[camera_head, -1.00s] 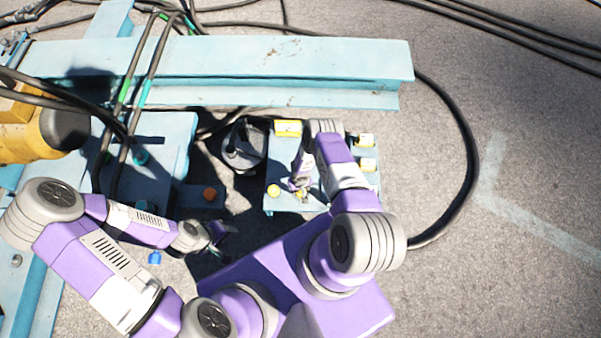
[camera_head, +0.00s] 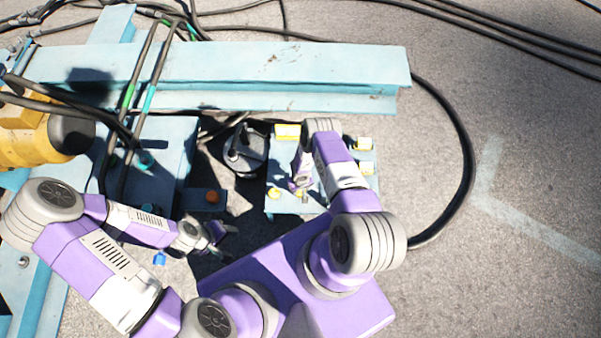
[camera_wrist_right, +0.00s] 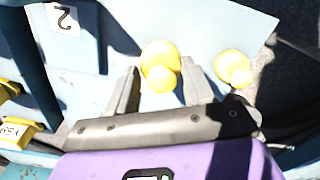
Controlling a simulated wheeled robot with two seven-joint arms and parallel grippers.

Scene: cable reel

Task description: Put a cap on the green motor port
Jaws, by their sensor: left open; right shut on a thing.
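A yellow cap (camera_wrist_right: 160,68) sits between the fingers of my right gripper (camera_wrist_right: 160,70), which is shut on it low over the pale blue table. In the head view my right gripper (camera_head: 301,188) is small and partly hidden by its arm. A second yellow cap (camera_wrist_right: 233,68) stands beside it; it also shows in the head view (camera_head: 274,193). My left gripper (camera_head: 220,235) is open and empty, right of the blue frame. The yellow motor (camera_head: 25,130) is at the left, with cables across it. I cannot pick out a green port; a green band (camera_head: 128,95) shows on a cable.
A blue beam (camera_head: 230,65) crosses behind the table (camera_head: 283,170). Yellow blocks (camera_head: 287,131) stand on the table's edges. A dark reel-like object (camera_head: 243,150) is left of it. A thick black cable (camera_head: 470,160) loops on the right; open floor lies beyond.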

